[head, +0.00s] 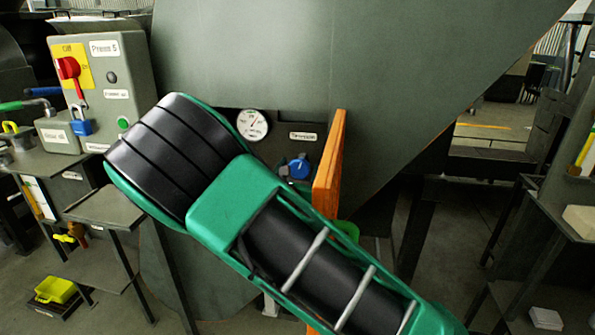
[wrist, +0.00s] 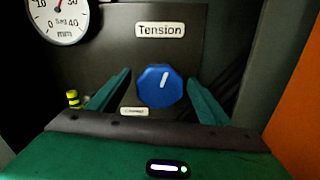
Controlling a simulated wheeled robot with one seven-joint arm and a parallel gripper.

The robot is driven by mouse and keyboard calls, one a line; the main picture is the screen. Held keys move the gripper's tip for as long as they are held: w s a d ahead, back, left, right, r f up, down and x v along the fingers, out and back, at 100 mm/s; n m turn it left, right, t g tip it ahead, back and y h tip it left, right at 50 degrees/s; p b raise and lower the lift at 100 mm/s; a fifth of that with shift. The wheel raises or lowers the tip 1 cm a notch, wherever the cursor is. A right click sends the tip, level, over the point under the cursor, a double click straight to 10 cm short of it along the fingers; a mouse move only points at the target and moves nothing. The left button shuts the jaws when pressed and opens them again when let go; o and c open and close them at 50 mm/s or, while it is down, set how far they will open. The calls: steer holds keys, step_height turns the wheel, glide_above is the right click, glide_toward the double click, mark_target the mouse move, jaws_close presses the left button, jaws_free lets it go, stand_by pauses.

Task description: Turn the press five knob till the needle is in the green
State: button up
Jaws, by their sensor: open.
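The blue tension knob (head: 299,168) sits on the dark panel under a "Tension" label, partly hidden by my arm in the head view. In the wrist view the knob (wrist: 160,86) shows a white mark tilted slightly right of upright. My gripper (wrist: 158,92) is open, with one green finger on each side of the knob; I cannot tell whether either touches it. The round gauge (head: 252,125) is up and left of the knob. In the wrist view the gauge (wrist: 58,18) is cut off at the top. Its needle points up and slightly right; no green band is discernible.
An orange post (head: 328,165) stands close to the right of the knob. The "Press 5" box (head: 103,85), with a red switch (head: 68,68) and blue padlock (head: 81,121), is at left. A yellow bin (head: 56,289) is low at left.

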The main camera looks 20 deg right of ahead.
steer(key=shift+c, duration=0.4)
steer(key=c, duration=1)
steer(key=shift+o, duration=0.2)
steer(key=shift+m, duration=0.4)
steer(key=m, duration=0.3)
steer(key=shift+d+m, duration=0.15)
steer(key=shift+m, duration=0.15)
steer(key=m, duration=0.4)
steer(key=shift+s+f, duration=0.1)
steer(key=shift+m, duration=0.3)
steer(key=o, duration=1)
